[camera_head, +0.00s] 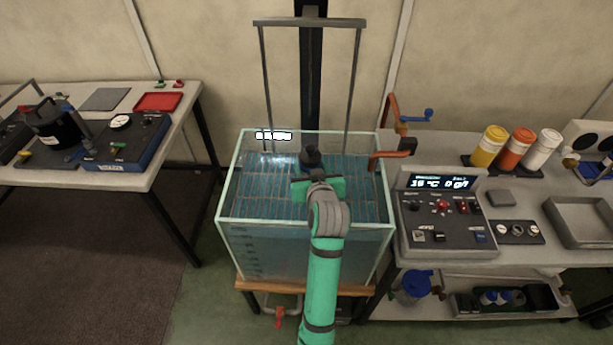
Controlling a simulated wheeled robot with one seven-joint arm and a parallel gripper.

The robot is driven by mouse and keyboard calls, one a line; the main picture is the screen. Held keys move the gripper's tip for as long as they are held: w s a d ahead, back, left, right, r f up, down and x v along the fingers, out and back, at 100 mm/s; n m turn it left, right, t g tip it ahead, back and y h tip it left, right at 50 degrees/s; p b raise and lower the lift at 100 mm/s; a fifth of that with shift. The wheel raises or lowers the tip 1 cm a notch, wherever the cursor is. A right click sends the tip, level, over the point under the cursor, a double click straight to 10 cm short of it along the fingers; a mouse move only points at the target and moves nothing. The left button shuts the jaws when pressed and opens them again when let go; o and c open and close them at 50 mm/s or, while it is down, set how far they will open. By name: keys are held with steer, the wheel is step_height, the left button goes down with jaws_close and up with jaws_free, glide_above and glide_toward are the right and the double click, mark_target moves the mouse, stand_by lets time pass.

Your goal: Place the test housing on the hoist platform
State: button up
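A hoist frame (309,22) with two thin grey rods reaches down into a glass water tank (228,190). A slatted blue surface (345,206), which looks like the hoist platform, shows inside the tank. My gripper (316,183), green and dark, is over the middle of the tank. A small black knobbed object (311,157), perhaps the test housing's top, shows just beyond it. I cannot tell whether my gripper touches or holds it. The fingertips are hidden by my wrist, and most of the black object is hidden too.
The left table (120,179) holds a black pot-like vessel (54,124), a blue gauge case (127,146) and a red tray (158,102). An orange crank (390,155) sits at the tank's right rim. A control box (445,215) and several bottles stand on the right bench.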

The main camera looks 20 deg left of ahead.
steer(key=shift+w+a+f, duration=0.1)
steer(key=shift+a+f, duration=0.25)
steer(key=shift+w+a+f, duration=0.1)
steer(key=shift+a+f, duration=0.05)
steer(key=shift+f, duration=0.8)
steer(key=shift+a+f, duration=0.15)
steer(key=shift+f, duration=0.8)
steer(key=shift+f, duration=0.1)
steer(key=o, duration=1.4)
steer(key=shift+d, duration=0.1)
steer(key=v, duration=1.2)
